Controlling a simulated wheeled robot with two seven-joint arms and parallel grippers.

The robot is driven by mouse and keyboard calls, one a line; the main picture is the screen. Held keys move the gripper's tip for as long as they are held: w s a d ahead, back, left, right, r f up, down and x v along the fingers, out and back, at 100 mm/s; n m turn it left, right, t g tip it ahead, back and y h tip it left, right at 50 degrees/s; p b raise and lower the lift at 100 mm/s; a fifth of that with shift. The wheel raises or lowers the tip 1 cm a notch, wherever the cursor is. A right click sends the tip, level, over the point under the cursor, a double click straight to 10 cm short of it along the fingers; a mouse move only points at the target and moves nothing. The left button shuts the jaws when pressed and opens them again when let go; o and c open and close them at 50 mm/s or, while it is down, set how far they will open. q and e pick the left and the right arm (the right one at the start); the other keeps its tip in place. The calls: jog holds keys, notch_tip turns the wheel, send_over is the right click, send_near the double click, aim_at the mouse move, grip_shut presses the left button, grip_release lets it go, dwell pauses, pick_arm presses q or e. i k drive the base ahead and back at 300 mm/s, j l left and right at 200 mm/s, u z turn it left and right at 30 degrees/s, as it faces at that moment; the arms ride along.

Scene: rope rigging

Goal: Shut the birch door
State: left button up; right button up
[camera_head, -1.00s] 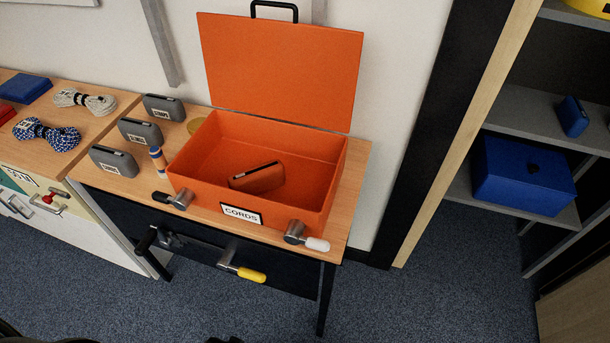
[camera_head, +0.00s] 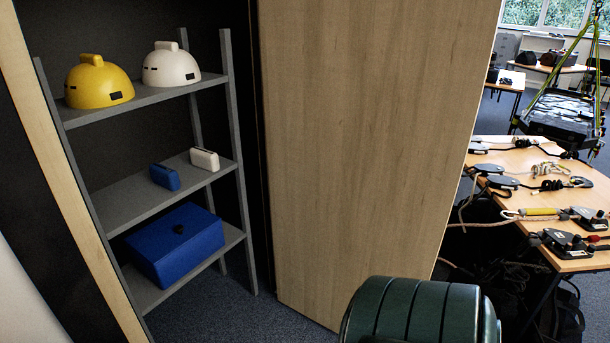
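The birch door (camera_head: 370,130) is a tall, pale wood-grain panel in the middle of the head view. It stands open, swung out to the right of a dark cabinet with grey shelves (camera_head: 125,200). The inside of the cabinet is exposed on the door's left. No handle shows on the visible face of the door. Its top is cut off by the frame, and part of its bottom edge is hidden. Neither of my grippers is in view.
A dark green ribbed rounded shape (camera_head: 420,312) fills the bottom, before the door; I cannot tell what it is. The shelves hold a yellow helmet (camera_head: 98,85), a white helmet (camera_head: 170,66) and a blue box (camera_head: 176,243). A gear-covered table (camera_head: 515,160) stands right.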

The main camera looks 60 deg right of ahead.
aim_at(371, 108)
jog(key=j+z, duration=0.1)
jog(key=z, duration=2.5)
